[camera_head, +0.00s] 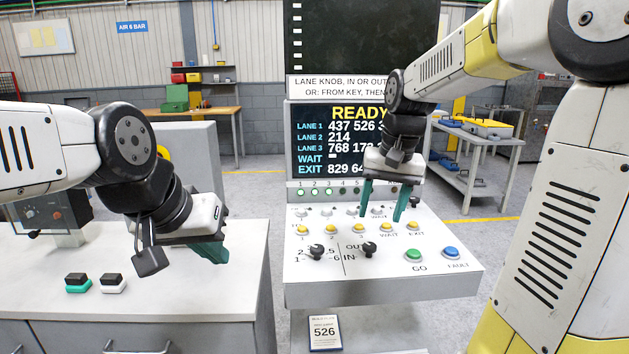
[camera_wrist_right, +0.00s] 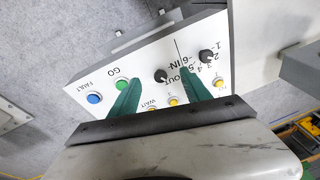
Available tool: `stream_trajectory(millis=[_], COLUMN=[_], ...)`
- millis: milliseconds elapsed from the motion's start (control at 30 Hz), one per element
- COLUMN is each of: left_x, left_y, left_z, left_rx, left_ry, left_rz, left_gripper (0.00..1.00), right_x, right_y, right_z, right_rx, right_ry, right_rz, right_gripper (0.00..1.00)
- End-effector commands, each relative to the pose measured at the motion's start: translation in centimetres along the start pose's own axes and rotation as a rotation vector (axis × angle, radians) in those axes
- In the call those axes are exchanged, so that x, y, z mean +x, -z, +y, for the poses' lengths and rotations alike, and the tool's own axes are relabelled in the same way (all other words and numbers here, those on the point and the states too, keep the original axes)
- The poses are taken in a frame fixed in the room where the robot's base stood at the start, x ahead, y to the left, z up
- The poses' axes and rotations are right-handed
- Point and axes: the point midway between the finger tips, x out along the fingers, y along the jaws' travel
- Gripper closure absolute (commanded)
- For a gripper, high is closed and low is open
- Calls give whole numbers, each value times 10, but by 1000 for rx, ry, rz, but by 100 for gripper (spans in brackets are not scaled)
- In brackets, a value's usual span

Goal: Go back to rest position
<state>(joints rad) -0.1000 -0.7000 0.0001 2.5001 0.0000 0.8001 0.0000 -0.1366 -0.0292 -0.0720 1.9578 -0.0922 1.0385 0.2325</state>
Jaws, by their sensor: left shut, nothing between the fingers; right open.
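My right gripper (camera_head: 383,208) is open, its two green fingers apart and pointing down over the sloped control panel (camera_head: 440,285). Nothing is between the fingers. The right wrist view shows the same fingers (camera_wrist_right: 158,78) over the panel (camera_wrist_right: 140,62), near the two black knobs. I cannot tell how far the tips are from the panel surface. My left gripper (camera_head: 212,254) is shut and empty, to the left of the panel and above the right part of the white counter (camera_head: 180,295).
The panel carries a black lane knob (camera_head: 316,251), an IN/OUT knob (camera_head: 369,249), a green GO button (camera_head: 413,255), a blue FAULT button (camera_head: 451,253) and several yellow buttons. The screen (camera_head: 312,168) above reads READY. Two small blocks (camera_head: 95,283) lie on the counter.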

Motion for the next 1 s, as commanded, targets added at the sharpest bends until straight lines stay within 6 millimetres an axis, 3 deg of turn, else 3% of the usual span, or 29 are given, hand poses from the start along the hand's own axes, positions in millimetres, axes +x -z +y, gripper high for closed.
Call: stream_trajectory(millis=[33, 200, 433, 633, 1000], left_x=[0, 0, 0, 0, 0], left_y=[0, 0, 0, 0, 0], left_z=[0, 0, 0, 0, 0], left_rx=[0, 0, 0, 0, 0], left_ry=[0, 0, 0, 0, 0], left_rz=[0, 0, 0, 0, 0], left_gripper=[100, 100, 100, 100, 100], right_x=[-13, -35, -40, -36, -36], right_y=[-18, -76, -138, -157, -158], right_z=[1, 2, 3, 4, 4], right_rx=[-18, -92, -173, -202, -203], right_ry=[22, 79, 116, 122, 123], right_rz=[39, 164, 306, 355, 357], right_gripper=[44, 44, 44, 44, 44])
